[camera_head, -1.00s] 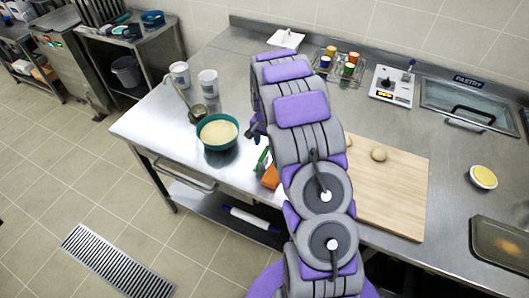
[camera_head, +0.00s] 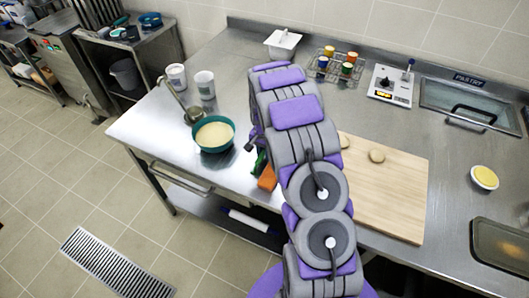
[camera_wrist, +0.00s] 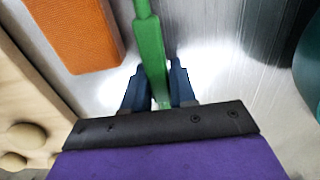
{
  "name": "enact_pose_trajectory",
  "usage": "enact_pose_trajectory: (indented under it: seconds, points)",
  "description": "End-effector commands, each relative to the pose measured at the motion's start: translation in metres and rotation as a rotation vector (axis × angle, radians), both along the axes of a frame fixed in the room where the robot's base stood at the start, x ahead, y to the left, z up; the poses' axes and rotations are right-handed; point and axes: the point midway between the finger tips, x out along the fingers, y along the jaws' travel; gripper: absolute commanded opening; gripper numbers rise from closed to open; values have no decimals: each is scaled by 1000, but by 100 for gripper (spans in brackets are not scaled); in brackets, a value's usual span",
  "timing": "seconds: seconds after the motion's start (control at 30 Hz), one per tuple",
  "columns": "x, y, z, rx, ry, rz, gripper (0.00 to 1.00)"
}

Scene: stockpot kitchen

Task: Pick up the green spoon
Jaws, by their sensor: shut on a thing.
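The green spoon (camera_wrist: 149,45) shows in the wrist view as a long green handle running from the top edge down between my fingers. My gripper (camera_wrist: 158,85) has a dark blue finger on each side of the handle and is shut on it. The spoon's far end is out of that view. In the head view a bit of the green spoon (camera_head: 261,162) shows beside my arm, left of the orange block. My arm hides most of the spoon there, and my gripper is hardly visible. I cannot tell whether the spoon touches the steel table.
An orange block (camera_wrist: 75,33) lies close to the spoon. A wooden board (camera_head: 385,200) with dough balls is to the right. A teal bowl (camera_head: 214,148) of batter and a ladle (camera_head: 194,114) stand to the left, with two white cups (camera_head: 204,86) behind.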

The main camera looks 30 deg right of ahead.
Motion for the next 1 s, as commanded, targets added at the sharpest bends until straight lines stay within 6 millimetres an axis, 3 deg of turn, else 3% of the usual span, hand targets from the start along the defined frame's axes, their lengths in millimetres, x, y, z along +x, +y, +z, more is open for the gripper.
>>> enact_pose_trajectory:
  seconds: [0.2,1.0]
  points:
    - [0,4,1,-4,1,1,0]
    - [0,3,5,-3,-1,1,0]
